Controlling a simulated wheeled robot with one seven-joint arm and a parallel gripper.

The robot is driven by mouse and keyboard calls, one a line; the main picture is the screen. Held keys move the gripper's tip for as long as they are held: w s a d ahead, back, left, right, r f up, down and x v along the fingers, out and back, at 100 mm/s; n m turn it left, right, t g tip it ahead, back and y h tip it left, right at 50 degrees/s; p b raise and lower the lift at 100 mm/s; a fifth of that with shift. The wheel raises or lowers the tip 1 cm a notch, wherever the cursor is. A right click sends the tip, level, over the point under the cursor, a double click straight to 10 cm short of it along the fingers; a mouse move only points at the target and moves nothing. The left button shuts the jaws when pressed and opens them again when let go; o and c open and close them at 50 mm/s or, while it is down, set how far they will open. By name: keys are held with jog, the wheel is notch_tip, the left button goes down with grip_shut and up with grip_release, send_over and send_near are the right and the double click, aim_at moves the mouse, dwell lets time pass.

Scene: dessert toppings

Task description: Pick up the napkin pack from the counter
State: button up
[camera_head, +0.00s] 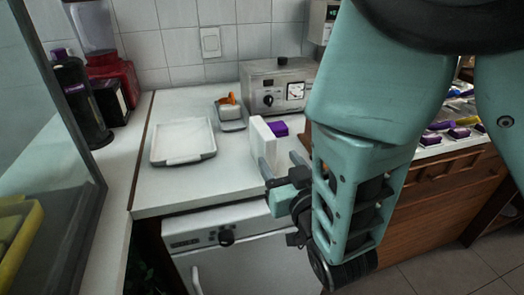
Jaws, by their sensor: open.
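An upright white block (262,143), which looks like the napkin pack, stands on the white counter (190,187) near its front edge. A small purple item (279,128) shows right behind it, and I cannot tell whether it belongs to the pack. My gripper (281,165) is open at the front right of the block. One finger overlaps the block's lower front in the picture, and the other is to its right. I cannot tell whether either finger touches it. My arm hides the counter farther right.
A white tray (183,156) lies to the left. A smaller tray (232,125) with an orange item stands behind. A metal appliance (277,84) stands near the tiled wall. A dark bottle (77,100) and a red machine (111,75) are at the left. Glass edges the far left.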

aim_at(271, 147)
jog(key=shift+w+a+f+b, duration=0.2)
jog(key=shift+w+b, duration=0.3)
jog(key=shift+b, duration=0.55)
jog(key=x, duration=0.2)
jog(key=p+x, duration=0.1)
jog(key=x, duration=0.1)
jog(key=shift+r, duration=0.3)
jog(key=shift+p+x, duration=0.5)
jog(key=shift+x, duration=2.6)
jog(key=shift+f, duration=0.1)
jog(key=c, duration=1.1)
